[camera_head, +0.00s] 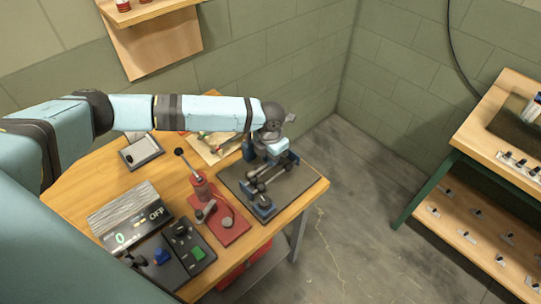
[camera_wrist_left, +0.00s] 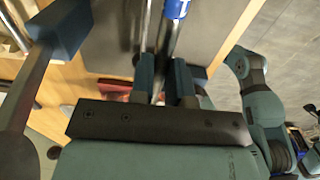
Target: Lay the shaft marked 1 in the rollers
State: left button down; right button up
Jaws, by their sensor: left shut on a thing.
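My left gripper (camera_head: 280,154) hangs over the dark plate (camera_head: 297,184) at the table's right end. In the left wrist view its two blue fingers (camera_wrist_left: 163,75) are shut on a dark shaft (camera_wrist_left: 178,38). This shaft has a blue band with a white mark, cut off at the picture's top, so I cannot read the number. The blue roller stand (camera_head: 264,211) is on the plate below, with grey rods between its ends. The gripper hides part of it. I cannot tell whether the shaft touches the rollers. My right gripper is not in view.
A red base with an upright lever (camera_head: 224,222) stands just left of the plate. A black control box (camera_head: 189,244) and a display reading OFF (camera_head: 138,232) are further left. A wooden bench (camera_head: 495,154) stands at the right, across open floor.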

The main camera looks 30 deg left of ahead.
pick_arm(q)
notch_tip(320, 180, down, 2)
jog(key=shift+w+f+b, duration=0.1)
jog(key=shift+f+b, duration=0.05)
jog(key=shift+b, duration=0.65)
jog(key=shift+f+b, duration=0.45)
jog(key=shift+f, duration=0.75)
jog(key=c, duration=1)
grip_release()
notch_tip(320, 180, up, 14)
jog(key=shift+f+b, duration=0.1)
jog(key=shift+b, duration=0.6)
